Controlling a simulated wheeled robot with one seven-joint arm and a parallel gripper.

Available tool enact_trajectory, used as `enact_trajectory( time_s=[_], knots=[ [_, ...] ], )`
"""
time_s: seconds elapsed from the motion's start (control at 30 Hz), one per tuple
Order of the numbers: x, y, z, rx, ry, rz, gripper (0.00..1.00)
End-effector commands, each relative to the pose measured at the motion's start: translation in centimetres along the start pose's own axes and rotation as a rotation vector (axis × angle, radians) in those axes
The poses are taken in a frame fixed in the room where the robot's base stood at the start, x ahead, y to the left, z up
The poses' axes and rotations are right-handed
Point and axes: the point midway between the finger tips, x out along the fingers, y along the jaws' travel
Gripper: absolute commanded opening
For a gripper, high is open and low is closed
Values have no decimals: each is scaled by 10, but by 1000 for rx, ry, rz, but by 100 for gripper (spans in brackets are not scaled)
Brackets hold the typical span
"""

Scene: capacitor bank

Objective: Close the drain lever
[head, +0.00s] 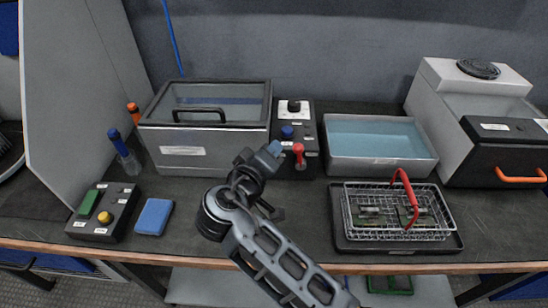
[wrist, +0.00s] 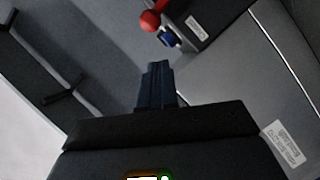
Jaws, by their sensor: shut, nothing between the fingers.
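A red-knobbed lever (head: 299,151), which I take for the drain lever, is at the front of a black control box (head: 309,135) between the tank and the blue tray. Its ball also shows at the top of the wrist view (wrist: 150,21), beside a blue part (wrist: 168,40). The label is unreadable and I cannot tell the lever's setting. My gripper (head: 274,148) is shut and empty, left of the red lever in the head view and apart from it. Its dark fingers are together in the wrist view (wrist: 157,72), pointing toward the box.
A lidded tank (head: 206,137) stands left of the box, a blue liquid-filled tray (head: 376,166) right. A wire basket (head: 436,224) with a red handle sits front right. A button box (head: 104,213) and blue sponge (head: 154,216) lie front left. A machine (head: 500,151) with an orange handle stands far right.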

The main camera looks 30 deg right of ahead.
Motion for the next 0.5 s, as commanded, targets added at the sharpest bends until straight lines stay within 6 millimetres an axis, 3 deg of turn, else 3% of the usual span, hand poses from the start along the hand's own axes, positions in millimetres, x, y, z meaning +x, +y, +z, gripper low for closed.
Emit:
enact_trajectory(
  time_s=[0.5],
  knots=[
    [-84, -4, 1, -1, 3, -2, 0]
  ],
)
